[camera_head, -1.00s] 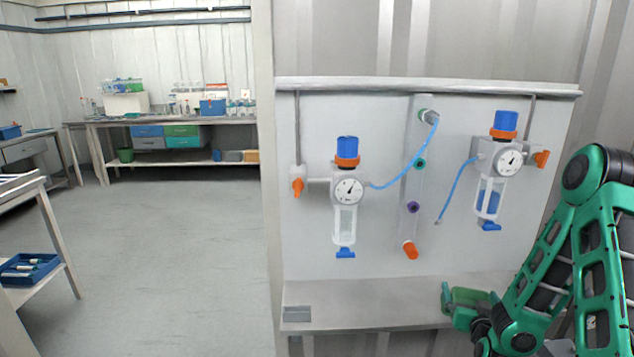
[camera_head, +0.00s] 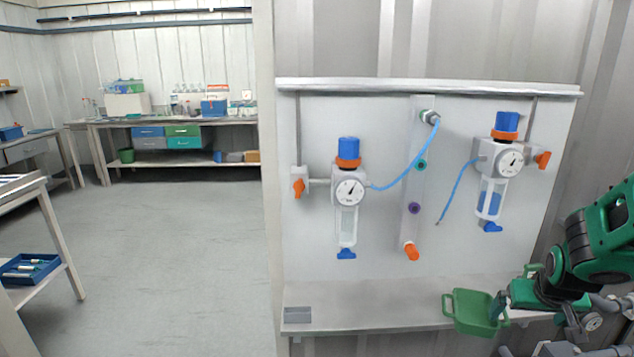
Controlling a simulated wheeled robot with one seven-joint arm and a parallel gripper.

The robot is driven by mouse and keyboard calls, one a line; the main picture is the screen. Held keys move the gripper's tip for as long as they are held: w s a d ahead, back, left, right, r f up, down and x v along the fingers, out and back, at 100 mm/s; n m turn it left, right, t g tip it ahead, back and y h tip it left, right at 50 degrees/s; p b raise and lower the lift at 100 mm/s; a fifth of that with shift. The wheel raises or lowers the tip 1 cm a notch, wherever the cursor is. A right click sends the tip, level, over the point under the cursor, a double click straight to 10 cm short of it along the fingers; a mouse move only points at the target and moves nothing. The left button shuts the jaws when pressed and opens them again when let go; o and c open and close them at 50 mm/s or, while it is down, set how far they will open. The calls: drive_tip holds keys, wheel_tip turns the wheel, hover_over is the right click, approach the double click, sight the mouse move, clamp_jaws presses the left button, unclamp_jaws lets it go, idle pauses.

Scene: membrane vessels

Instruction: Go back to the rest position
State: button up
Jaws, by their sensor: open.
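My gripper (camera_head: 514,287) is at the lower right, in front of the right end of the shelf below the panel. Its green fingers are apart and point left, with nothing seen between them. The lower finger overlaps the right side of a green tray-like piece with side handles (camera_head: 474,313) in this view; I cannot tell whether they touch. My green arm (camera_head: 600,240) is folded in at the right edge, partly out of the picture.
The wall panel (camera_head: 330,240) carries two gauge units with blue caps, left (camera_head: 349,190) and right (camera_head: 502,160), blue hoses and a vertical manifold (camera_head: 409,235). The shelf (camera_head: 370,305) holds a small grey block (camera_head: 297,314). Floor at left (camera_head: 170,250) is clear.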

drive_tip(key=s+a+r+m+g+y, duration=0.1)
drive_tip(key=s+a+r, duration=0.1)
drive_tip(key=s, duration=0.6)
drive_tip(key=s+a+r+m+g+y, duration=0.1)
drive_tip(key=s+a+r+g, duration=0.1)
drive_tip(key=s, duration=0.5)
drive_tip(key=s+a+r+m+g+y, duration=0.1)
drive_tip(key=s+r, duration=0.3)
drive_tip(key=s, duration=0.4)
drive_tip(key=shift+s+a+g, duration=0.3)
drive_tip(key=shift+a+g, duration=0.3)
drive_tip(key=shift+a, duration=0.1)
drive_tip(key=shift+r, duration=0.1)
drive_tip(key=shift+w+f, duration=0.25)
drive_tip(key=shift+w, duration=0.4)
